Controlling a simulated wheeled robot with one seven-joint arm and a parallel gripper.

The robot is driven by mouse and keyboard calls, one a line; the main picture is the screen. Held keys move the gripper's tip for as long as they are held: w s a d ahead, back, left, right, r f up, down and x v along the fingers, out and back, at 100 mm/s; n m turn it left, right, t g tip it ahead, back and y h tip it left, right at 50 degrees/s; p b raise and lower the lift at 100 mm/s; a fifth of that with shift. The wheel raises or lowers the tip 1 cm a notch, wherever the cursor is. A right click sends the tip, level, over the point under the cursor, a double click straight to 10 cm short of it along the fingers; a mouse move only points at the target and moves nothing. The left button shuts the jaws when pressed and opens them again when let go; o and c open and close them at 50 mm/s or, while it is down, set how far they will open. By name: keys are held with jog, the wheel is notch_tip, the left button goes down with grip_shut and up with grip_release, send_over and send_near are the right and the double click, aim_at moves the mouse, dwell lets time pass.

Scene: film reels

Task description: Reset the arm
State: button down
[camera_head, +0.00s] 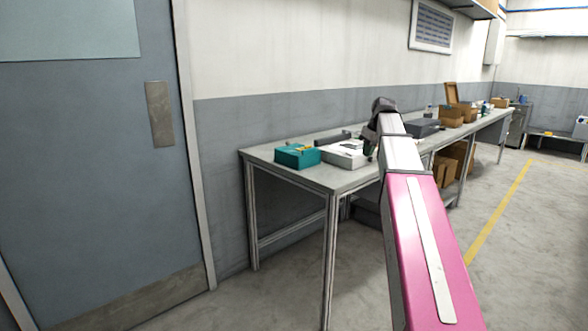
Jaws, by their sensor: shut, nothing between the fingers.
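My arm, pink with a white and grey front link (402,152), reaches forward from the lower right of the head view toward the workbench (345,180). My gripper (370,150) is at its far end, small, dark and partly hidden by the arm. It appears beside the right side of a white box on the bench, with nothing visible held in it. Whether it touches the box or bench cannot be told.
A teal box (297,156) and the white box (344,154) sit on the bench's near end. Cardboard boxes (452,116) stand farther along. A grey door (90,160) is at left. Open floor (525,250) lies to the right, with a yellow line.

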jog(key=s+a+f+m+g, duration=0.1)
jog(key=s+a+f+m, duration=0.1)
jog(key=s+f, duration=0.7)
jog(key=s+a+f+m+h, duration=0.1)
jog(key=s+a+f, duration=0.3)
jog(key=s+f, duration=0.5)
jog(key=s+a+f+m+g+h, duration=0.1)
jog(key=s+a+f+m, duration=0.2)
jog(key=s+f, duration=0.6)
notch_tip(320, 180, down, 15)
jog(key=shift+a+f+m+g, duration=0.15)
jog(key=shift+m+g, duration=0.15)
jog(key=shift+m, duration=0.3)
